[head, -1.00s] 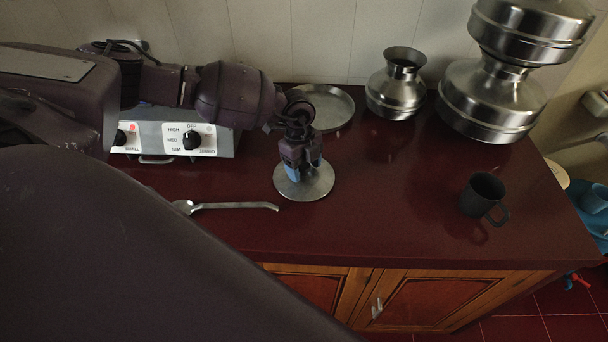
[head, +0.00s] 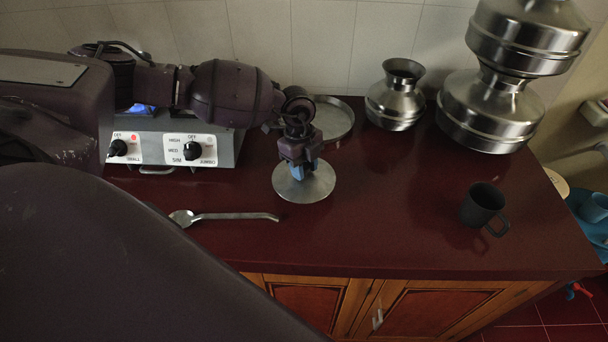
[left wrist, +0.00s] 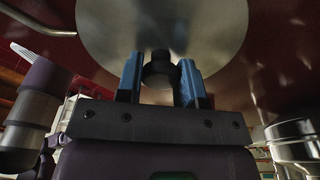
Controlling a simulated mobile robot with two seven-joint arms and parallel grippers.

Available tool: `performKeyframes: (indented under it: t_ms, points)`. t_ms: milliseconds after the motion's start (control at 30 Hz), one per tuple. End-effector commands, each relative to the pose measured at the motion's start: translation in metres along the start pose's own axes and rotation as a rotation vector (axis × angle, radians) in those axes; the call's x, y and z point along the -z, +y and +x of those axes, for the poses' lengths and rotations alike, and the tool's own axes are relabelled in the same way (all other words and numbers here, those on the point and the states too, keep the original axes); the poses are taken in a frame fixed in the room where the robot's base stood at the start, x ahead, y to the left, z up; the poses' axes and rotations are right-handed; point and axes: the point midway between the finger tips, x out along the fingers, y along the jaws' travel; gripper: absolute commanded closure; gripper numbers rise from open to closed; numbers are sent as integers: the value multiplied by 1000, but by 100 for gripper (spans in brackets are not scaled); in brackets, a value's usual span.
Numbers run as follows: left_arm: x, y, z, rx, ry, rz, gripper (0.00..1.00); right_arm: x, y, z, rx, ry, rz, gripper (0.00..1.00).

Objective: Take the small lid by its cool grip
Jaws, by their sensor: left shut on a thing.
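The small lid (head: 304,190) is a flat grey metal disc with a dark knob grip on top, near the middle of the counter. My left gripper (head: 302,170) comes down over it from above, with its blue fingertips at the middle of the disc. In the left wrist view the dark grip (left wrist: 160,70) sits between the two blue fingers, and the lid's disc (left wrist: 160,25) spreads beyond it. The left gripper is shut on this grip. Whether the disc touches the counter is hard to tell. My right gripper does not show.
A stove (head: 150,150) with knobs and a blue flame is at the left. A ladle (head: 230,216) lies in front; a round metal tray (head: 338,115) is behind the lid. A small pot (head: 396,98), stacked large pots (head: 490,110) and a dark mug (head: 483,205) stand right. Counter between is clear.

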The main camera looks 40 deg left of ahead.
Motion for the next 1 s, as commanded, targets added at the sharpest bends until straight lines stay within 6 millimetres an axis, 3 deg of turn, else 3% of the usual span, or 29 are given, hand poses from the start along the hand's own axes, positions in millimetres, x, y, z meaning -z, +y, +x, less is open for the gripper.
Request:
performKeyframes:
  t_ms: [300,500,700,1000]
  points:
    - [12,0,-84,5,-1,1,91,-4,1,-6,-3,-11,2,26]
    - [19,-1,-126,4,-1,0,91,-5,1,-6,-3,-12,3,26]
    - [23,-1,-153,3,0,0,91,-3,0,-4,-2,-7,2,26]
    - [26,0,-172,4,0,0,91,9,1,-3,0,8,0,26]
